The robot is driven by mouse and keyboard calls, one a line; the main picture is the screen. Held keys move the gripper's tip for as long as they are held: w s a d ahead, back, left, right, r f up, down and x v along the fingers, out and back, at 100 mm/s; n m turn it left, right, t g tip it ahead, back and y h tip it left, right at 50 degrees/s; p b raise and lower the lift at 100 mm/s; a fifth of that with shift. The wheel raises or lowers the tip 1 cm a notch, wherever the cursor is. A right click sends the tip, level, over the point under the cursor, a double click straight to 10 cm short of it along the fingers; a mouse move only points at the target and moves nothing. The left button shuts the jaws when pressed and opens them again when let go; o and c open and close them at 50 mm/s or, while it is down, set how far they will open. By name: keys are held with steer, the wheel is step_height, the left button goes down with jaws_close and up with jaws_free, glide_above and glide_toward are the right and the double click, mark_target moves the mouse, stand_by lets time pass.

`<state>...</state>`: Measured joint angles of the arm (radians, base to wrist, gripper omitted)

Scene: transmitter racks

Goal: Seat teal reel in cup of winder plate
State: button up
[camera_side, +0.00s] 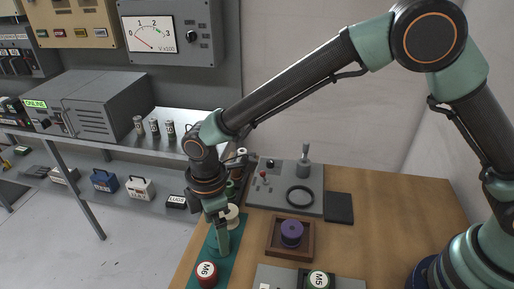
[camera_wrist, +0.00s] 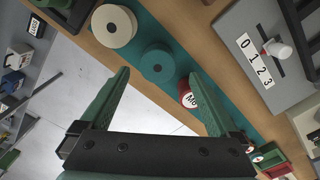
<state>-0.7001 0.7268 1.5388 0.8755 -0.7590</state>
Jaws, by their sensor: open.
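The teal reel (camera_wrist: 158,62) lies flat on a teal mat (camera_wrist: 206,58) in the wrist view, between a cream reel (camera_wrist: 113,26) and a red drum (camera_wrist: 188,95). In the side view my gripper (camera_side: 222,238) points down over the mat. The grey winder plate (camera_side: 262,200) lies at the back of the bench, with a dark ring-shaped cup (camera_side: 300,196) that looks empty.
A purple reel (camera_side: 291,232) sits in a square wooden tray (camera_side: 273,249) right of the mat. A red drum marked M6 (camera_side: 207,273) stands on the mat's near end. A drum marked M5 (camera_side: 318,280) is at the front. Bare wood lies to the right (camera_side: 400,225).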

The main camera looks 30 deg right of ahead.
steer(key=f, duration=0.4)
steer(key=shift+w+d, duration=0.1)
steer(key=shift+d, duration=0.2)
steer(key=shift+c, duration=0.3)
steer(key=c, duration=1.4)
